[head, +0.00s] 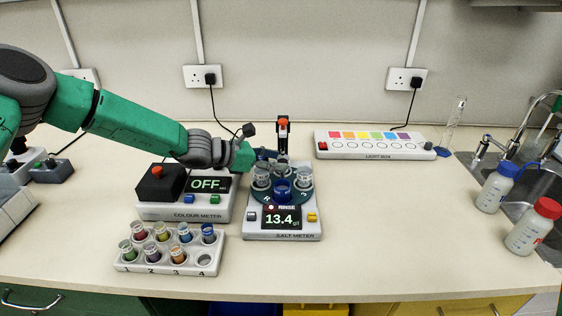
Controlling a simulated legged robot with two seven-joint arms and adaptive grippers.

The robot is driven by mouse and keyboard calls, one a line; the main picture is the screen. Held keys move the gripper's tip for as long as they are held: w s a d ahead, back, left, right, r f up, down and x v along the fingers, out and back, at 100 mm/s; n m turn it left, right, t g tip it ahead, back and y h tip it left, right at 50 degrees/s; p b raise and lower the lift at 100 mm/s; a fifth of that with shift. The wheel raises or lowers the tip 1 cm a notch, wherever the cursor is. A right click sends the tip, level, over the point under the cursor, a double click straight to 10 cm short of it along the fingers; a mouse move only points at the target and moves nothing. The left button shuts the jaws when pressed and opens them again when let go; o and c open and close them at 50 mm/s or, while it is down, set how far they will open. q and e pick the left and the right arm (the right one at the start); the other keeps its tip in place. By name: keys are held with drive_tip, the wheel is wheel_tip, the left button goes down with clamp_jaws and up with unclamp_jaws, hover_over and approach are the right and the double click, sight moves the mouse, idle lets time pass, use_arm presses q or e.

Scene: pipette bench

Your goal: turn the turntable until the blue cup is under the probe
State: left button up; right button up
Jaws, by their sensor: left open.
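The salt meter (250,229) stands mid-bench, its display reading 13.4 with the word RINSE above. On it is the dark teal turntable (296,199). The blue cup (282,191) sits at the front of the turntable, nearest me. Clear cups sit at its left (262,177) and right (304,176). The probe stand (283,135), dark with an orange-red top, rises behind the turntable, so the blue cup is across from it. My left gripper (268,156) is open at the turntable's back left, beside the probe stand; its fingertips are partly hidden. My right gripper is out of view.
The colour meter (185,212), reading OFF, stands close left of the salt meter, under my left arm. A rack of coloured vials (120,266) is at front left. The light box (375,146) is behind right.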

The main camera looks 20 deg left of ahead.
use_arm(q)
drive_tip(key=d, duration=0.1)
drive_tip(key=w+d, duration=0.1)
drive_tip(key=shift+w+d+f, duration=0.1)
drive_tip(key=shift+d+f, duration=0.2)
drive_tip(key=shift+f, duration=0.05)
drive_tip(key=shift+a+f, duration=0.15)
drive_tip(key=shift+a, duration=0.8)
drive_tip(key=c, duration=0.4)
drive_tip(key=shift+a, duration=0.1)
clamp_jaws()
drive_tip(key=shift+d+r, duration=0.3)
drive_tip(key=shift+d, duration=0.3)
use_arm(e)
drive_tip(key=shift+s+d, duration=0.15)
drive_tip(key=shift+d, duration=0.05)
